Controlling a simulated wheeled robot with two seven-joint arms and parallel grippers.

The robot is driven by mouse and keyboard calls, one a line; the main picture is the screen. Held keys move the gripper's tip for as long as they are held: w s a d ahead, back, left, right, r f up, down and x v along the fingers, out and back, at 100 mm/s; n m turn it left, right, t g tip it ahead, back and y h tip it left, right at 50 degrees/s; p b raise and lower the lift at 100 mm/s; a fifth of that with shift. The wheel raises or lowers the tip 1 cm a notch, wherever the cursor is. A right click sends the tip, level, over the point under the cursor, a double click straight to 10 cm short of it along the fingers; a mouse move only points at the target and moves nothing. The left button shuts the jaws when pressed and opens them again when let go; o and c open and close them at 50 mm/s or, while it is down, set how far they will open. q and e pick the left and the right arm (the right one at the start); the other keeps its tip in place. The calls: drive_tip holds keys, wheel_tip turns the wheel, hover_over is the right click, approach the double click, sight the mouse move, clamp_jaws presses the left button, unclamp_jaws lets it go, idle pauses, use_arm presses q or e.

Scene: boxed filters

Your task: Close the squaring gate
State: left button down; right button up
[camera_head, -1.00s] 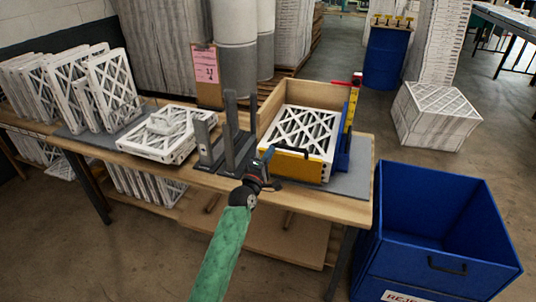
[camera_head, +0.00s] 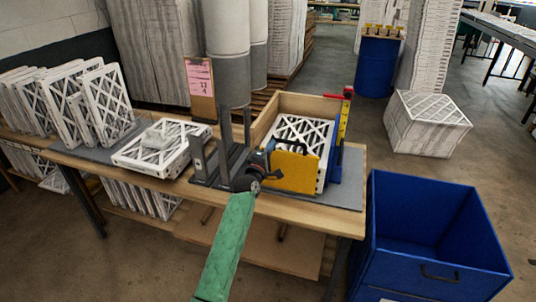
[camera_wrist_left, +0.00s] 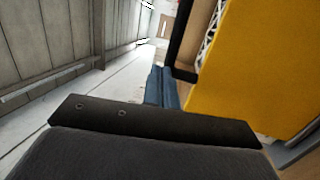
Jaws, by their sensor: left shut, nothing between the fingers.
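The squaring gate is a yellow panel (camera_head: 293,173) with a black handle, at the front of the wooden squaring box (camera_head: 259,125). Its broad face shows, and it stands upright or nearly so; whether it touches the box cannot be told. A white lattice-faced filter (camera_head: 303,128) lies in the box behind it. My left gripper (camera_head: 270,148) is at the gate's left edge, shut and empty. In the left wrist view its blue fingers (camera_wrist_left: 161,87) are together, with the yellow gate (camera_wrist_left: 245,75) close on the right. Contact with the gate is unclear. My right gripper is out of view.
Dark upright posts (camera_head: 227,150) stand just left of my gripper. A flat filter (camera_head: 160,147) and a row of standing filters (camera_head: 100,100) are further left. A blue bin (camera_head: 425,225) stands right of the table. A blue stop with a yellow scale (camera_head: 343,122) borders the box's right side.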

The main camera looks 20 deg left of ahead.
use_arm(q)
drive_tip(key=shift+w+r, duration=0.45)
drive_tip(key=shift+w, duration=0.4)
drive_tip(key=shift+a+r, duration=0.1)
drive_tip(key=shift+r, duration=0.1)
drive_tip(key=shift+s, duration=0.1)
